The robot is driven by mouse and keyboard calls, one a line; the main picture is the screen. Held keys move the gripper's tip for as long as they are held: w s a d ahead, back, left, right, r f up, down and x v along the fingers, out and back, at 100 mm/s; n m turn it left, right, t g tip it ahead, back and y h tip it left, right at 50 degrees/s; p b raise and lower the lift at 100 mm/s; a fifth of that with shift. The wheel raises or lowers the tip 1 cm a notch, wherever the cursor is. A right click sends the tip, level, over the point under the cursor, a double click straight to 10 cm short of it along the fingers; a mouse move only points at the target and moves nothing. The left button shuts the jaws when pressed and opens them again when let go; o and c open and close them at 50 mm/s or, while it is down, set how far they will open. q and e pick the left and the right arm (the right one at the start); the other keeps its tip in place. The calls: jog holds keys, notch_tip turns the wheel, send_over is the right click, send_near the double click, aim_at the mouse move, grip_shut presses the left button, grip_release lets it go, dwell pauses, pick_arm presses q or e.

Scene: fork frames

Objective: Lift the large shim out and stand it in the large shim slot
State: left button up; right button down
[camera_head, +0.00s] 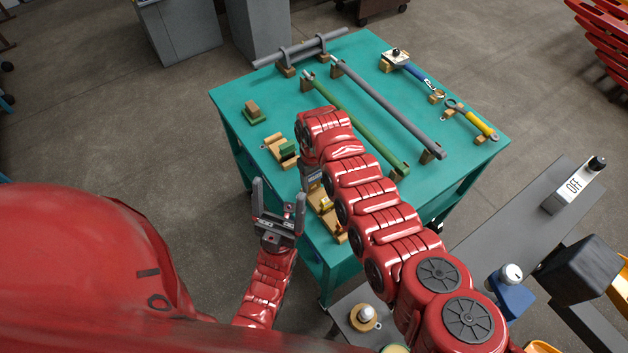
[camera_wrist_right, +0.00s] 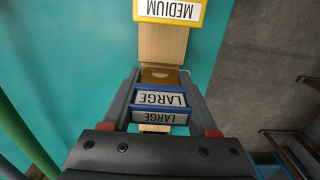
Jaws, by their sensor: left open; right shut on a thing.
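The large shim (camera_wrist_right: 160,98) is a blue block with a white "LARGE" label, shown upside down in the right wrist view. My right gripper (camera_wrist_right: 160,85) has one finger on each side of it and is shut on it. A second "LARGE" label (camera_wrist_right: 158,117) shows just below; I cannot tell whether it is on the same block. A wooden holder (camera_wrist_right: 162,42) lies beyond the fingers; the large shim slot cannot be made out. In the head view my right arm hides most of that gripper and the shim. My left gripper (camera_head: 279,190) is open and empty beside the table's left edge.
A yellow block labelled "MEDIUM" (camera_wrist_right: 170,10) is just beyond the wooden holder. A dark bench (camera_head: 520,225) stands at right.

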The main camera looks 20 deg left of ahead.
jog(key=shift+f+b, duration=0.8)
jog(key=shift+f, duration=0.1)
jog(key=shift+r, duration=0.15)
jog(key=shift+r+p, duration=1.05)
jog(key=shift+r, duration=0.1)
